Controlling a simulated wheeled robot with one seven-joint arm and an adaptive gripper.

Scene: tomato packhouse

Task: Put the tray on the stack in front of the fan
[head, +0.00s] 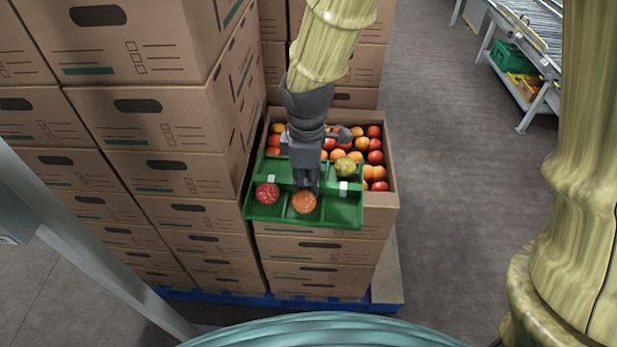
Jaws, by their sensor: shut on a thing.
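My gripper (306,187) points down and is shut on the green tray (342,212) near its middle, seemingly at a raised centre bar. The tray has several compartments and two white labels. A red tomato (267,193) lies at its front left, an orange tomato (304,202) at its front middle and a yellow-green one (345,167) at its back right. The tray is over the front part of a low stack of cartons (318,248), whose top carton is open and full of tomatoes. I cannot tell whether the tray touches it. No fan can be made out.
Taller stacks of closed cartons (150,110) stand close on the left, and more cartons (360,65) behind. A blue pallet (230,298) lies underneath. The floor (450,190) to the right is clear. A roller conveyor (525,40) with a green crate (512,58) is at the top right.

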